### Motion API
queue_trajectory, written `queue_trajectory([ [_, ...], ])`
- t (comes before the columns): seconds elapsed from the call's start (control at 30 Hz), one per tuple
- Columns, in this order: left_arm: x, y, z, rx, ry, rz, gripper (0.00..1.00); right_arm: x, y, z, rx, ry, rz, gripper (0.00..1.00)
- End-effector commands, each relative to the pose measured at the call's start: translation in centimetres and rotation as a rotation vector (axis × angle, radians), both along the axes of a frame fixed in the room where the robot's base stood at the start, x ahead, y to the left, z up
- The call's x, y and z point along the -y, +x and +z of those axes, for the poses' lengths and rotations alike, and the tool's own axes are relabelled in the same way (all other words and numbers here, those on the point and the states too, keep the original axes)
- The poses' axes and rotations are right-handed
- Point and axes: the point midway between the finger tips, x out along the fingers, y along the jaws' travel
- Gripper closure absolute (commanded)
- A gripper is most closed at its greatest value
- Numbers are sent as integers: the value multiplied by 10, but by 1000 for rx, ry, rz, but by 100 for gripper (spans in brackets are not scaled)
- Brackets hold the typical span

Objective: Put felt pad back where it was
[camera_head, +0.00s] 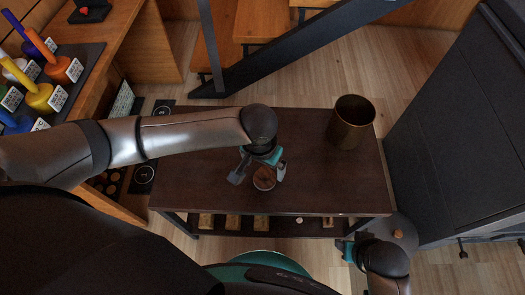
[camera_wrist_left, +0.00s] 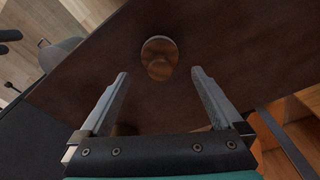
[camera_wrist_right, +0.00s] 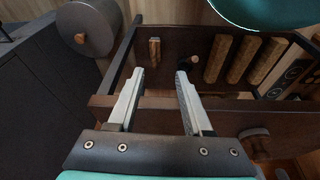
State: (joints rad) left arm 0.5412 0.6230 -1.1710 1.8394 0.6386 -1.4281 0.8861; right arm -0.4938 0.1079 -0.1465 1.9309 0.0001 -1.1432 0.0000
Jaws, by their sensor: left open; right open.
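No thing in view is clearly a felt pad. A round brown lidded piece with a small knob (camera_head: 264,178) stands on the dark table (camera_head: 200,185); it also shows in the left wrist view (camera_wrist_left: 159,46). My left gripper (camera_head: 260,175) is open above the table, its fingers on either side of this piece in the head view. In the left wrist view the piece lies just beyond the fingertips, apparently untouched. My right gripper (camera_wrist_right: 160,73) is open and empty by the table's front edge, over the lower shelf. A small pale round item (camera_head: 299,220) lies on that shelf.
A brown metal cup (camera_head: 350,122) stands at the table's back right. Several wooden blocks (camera_head: 232,222) lie on the lower shelf. A dark cabinet (camera_head: 455,130) stands right, with a grey round stool-like thing (camera_head: 402,238) before it. The middle-left tabletop is clear.

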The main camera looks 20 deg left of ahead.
Motion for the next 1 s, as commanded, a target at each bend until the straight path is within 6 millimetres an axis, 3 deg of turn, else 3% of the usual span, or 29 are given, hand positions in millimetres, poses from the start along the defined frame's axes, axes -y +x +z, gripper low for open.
queue_trajectory([
  [0.5, -1, -6, 50, -1, -1, 0, 0, 8, -26, -49, -64, -15, 4, 50],
  [1.0, -1, -7, 59, -1, 0, 0, 0, 11, -32, -61, -70, -20, 5, 50],
])
